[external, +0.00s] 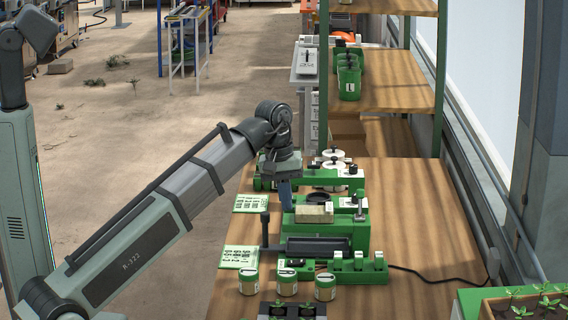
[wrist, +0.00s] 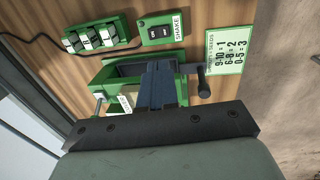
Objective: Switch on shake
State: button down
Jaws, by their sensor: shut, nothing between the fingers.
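The rockers' on or off position cannot be told. My gripper (wrist: 157,88) is shut and empty, its dark blue fingers pointing down over the green machine, apart from the switch box. In the external view my gripper (external: 286,206) hangs beside the bench's green units.
A green box with several switches (wrist: 97,37) sits beside the SHAKE box. A dark roller tray (external: 318,245) with an upright handle (external: 265,228) stands close by. A number card (wrist: 229,48) lies alongside. Small jars (external: 287,282) stand in front. The bench's right side is largely clear.

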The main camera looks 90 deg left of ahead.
aim_at(301, 261)
jog(key=shift+w+d, duration=0.1)
jog(key=shift+w, duration=0.65)
jog(key=f, duration=0.4)
jog(key=w+f, duration=0.1)
jog(key=f, duration=0.4)
jog(key=w+f, duration=0.1)
jog(key=f, duration=0.3)
jog(key=shift+f, duration=0.4)
jog(key=shift+f, duration=0.2)
jog(key=shift+s, duration=0.1)
jog(key=shift+s+r, duration=0.1)
jog(key=shift+s, duration=0.6)
